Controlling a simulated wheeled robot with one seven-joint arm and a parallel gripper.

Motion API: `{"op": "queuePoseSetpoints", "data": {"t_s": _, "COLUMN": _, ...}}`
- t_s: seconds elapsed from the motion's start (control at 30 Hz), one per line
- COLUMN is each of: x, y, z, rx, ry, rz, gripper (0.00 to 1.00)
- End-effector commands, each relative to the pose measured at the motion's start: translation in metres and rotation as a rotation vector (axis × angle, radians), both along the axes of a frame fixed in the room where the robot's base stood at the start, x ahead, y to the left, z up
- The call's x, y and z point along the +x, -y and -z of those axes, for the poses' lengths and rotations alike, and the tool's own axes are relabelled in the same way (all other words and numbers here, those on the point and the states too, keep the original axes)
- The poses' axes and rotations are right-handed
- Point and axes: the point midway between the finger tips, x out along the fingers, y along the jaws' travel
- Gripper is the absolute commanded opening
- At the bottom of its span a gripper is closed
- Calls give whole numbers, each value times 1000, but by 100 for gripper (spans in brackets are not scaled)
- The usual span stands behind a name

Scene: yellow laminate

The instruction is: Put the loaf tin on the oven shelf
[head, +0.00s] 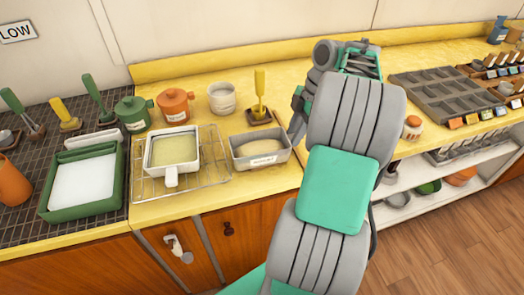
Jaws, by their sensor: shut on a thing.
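The loaf tin (272,160) is a grey oblong tin with a pale label and a light filling. It is at or just above the yellow counter, right of the wire shelf; I cannot tell whether it touches the counter. My gripper (294,128) is shut on its right end, with the fingertips mostly hidden behind my arm. The oven shelf looks to be the wire rack (215,178) on the counter. A white square dish (171,172) with a handle and yellowish filling stands on it, leaving a narrow strip of bare wire on the right.
Behind stand a green pot (133,113), an orange pot (175,106), a white crock (222,98) and a yellow-handled tool on a dark base (260,113). A green tray (50,213) is left of the rack. A grey compartment tray (440,92) lies right of my arm.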

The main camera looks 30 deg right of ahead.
Motion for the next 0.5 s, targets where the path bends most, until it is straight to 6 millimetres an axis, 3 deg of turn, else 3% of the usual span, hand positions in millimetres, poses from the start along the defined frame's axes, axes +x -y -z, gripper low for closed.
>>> {"op": "queuePoseSetpoints", "data": {"t_s": 0.1, "x": 0, "y": 0, "z": -18, "rx": -2, "ry": 1, "rz": 1, "gripper": 0}}
{"op": "queuePoseSetpoints", "data": {"t_s": 0.5, "x": 0, "y": 0, "z": -61, "rx": -2, "ry": 2, "rz": 0, "gripper": 0}}
